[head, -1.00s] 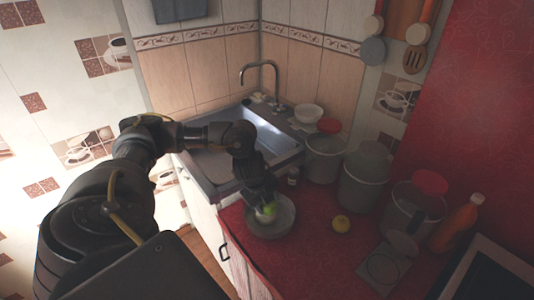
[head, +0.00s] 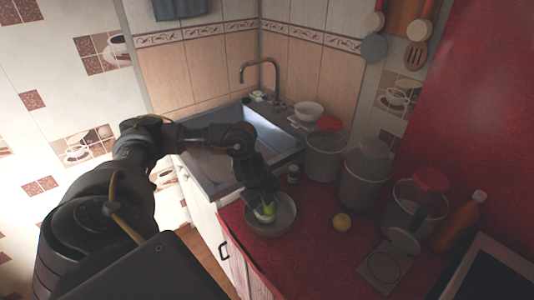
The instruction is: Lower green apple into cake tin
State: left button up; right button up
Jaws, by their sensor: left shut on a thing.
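The green apple (head: 268,209) is held by my left gripper (head: 265,208), which is shut on it. The apple is at the mouth of the round grey cake tin (head: 275,231). The gripper fingers hide part of the apple, and I cannot tell whether it touches the tin's bottom. The tin stands on the red counter near its front edge, beside the sink. My right gripper is not in view.
The sink (head: 215,172) is at the left.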

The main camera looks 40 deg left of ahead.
aim_at(262, 209)
pick_arm(q)
jog(key=shift+f+b, duration=0.3)
jog(key=shift+f, duration=0.15)
dwell(0.4)
jog(key=o, duration=1.1)
jog(key=shift+c, duration=0.2)
jog(key=shift+s+r+p, duration=0.1)
jog(key=shift+r+p, duration=0.6)
jog(key=shift+p, duration=0.1)
jog(key=p+v, duration=0.5)
jog(key=shift+r+p, duration=0.25)
jog(key=shift+p, duration=0.1)
jog(key=shift+s+r+p, duration=0.35)
jog(key=shift+r+p, duration=0.15)
